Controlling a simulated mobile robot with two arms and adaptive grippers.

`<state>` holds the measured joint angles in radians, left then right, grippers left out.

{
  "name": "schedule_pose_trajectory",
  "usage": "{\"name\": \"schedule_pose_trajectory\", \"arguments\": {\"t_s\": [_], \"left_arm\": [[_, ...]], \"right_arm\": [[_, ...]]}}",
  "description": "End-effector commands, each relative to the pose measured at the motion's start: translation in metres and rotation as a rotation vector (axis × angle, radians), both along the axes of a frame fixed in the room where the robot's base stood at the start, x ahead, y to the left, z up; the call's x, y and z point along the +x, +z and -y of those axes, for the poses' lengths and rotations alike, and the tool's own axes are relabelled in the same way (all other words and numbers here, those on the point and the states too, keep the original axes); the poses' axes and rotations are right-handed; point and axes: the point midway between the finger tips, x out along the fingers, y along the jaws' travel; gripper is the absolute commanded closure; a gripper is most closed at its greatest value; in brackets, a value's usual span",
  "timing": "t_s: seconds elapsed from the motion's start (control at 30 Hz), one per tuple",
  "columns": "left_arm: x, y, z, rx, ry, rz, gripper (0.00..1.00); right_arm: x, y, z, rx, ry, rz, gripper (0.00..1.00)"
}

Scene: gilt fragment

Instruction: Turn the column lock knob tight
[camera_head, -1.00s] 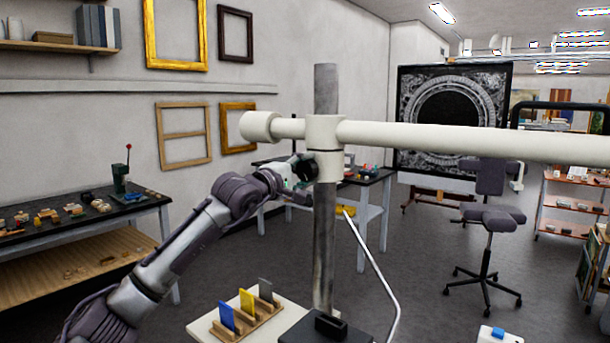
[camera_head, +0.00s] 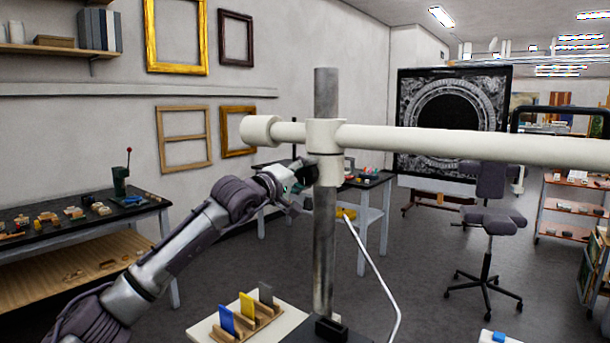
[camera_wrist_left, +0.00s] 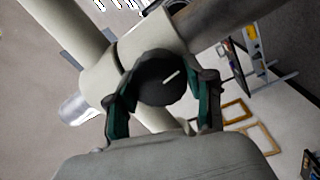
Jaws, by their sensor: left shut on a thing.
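The column lock knob (camera_wrist_left: 160,78) is a dark round knob with a white line on its face, set on the cream collar of the boom. My left gripper (camera_wrist_left: 163,98) has its green-sided fingers on both sides of the knob and is shut on it. In the head view the left gripper (camera_head: 303,177) is at the left side of the collar (camera_head: 325,137), and the knob is largely hidden there. The grey steel column (camera_head: 325,240) stands upright through the collar. My right gripper is in neither view.
The long cream boom (camera_head: 450,140) extends right from the collar. Below, a wooden rack (camera_head: 262,322) holds blue, yellow and grey cards beside the column's dark base. A thin bent white rod (camera_head: 375,270) stands right of the column. A workbench (camera_head: 90,215) is at left.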

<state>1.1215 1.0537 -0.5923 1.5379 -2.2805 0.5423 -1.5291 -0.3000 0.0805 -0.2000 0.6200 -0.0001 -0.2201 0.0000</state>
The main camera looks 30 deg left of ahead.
Motion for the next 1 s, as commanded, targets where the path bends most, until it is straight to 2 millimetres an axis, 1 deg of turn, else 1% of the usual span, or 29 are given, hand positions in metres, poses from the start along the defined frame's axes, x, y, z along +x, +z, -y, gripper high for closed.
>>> {"name": "schedule_pose_trajectory", "arguments": {"t_s": [0.03, 0.13, 0.17, 0.2, 0.3, 0.57, 0.67, 0.77, 0.83, 1.0], "left_arm": [[0.001, -0.003, 0.001, 0.001, -0.001, -0.007, 0.82], [0.001, -0.004, 0.001, 0.0, -0.001, -0.008, 0.82], [0.001, -0.004, 0.001, 0.0, -0.002, -0.008, 0.42], [0.001, -0.003, 0.001, 0.0, -0.001, -0.008, 0.36], [0.0, -0.003, 0.001, 0.0, -0.001, -0.006, 0.22], [0.0, -0.001, 0.0, -0.001, 0.0, -0.002, 0.22], [-0.003, -0.001, -0.001, 0.0, 0.001, -0.002, 0.22], [-0.013, -0.003, -0.003, 0.001, 0.002, -0.003, 0.22], [-0.025, -0.004, -0.003, 0.004, 0.002, -0.004, 0.22], [-0.066, -0.007, -0.005, 0.01, 0.001, -0.008, 0.22]], "right_arm": [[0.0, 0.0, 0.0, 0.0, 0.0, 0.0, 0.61], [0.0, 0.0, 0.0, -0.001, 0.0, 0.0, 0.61], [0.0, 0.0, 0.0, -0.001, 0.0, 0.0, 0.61], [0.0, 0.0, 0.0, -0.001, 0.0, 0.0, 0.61], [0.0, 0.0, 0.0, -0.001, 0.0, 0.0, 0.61], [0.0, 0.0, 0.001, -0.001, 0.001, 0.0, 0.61], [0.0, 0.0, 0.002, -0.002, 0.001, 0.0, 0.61], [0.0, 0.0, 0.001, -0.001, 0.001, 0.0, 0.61], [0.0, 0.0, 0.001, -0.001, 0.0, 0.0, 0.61], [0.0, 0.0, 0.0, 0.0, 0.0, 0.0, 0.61]]}}
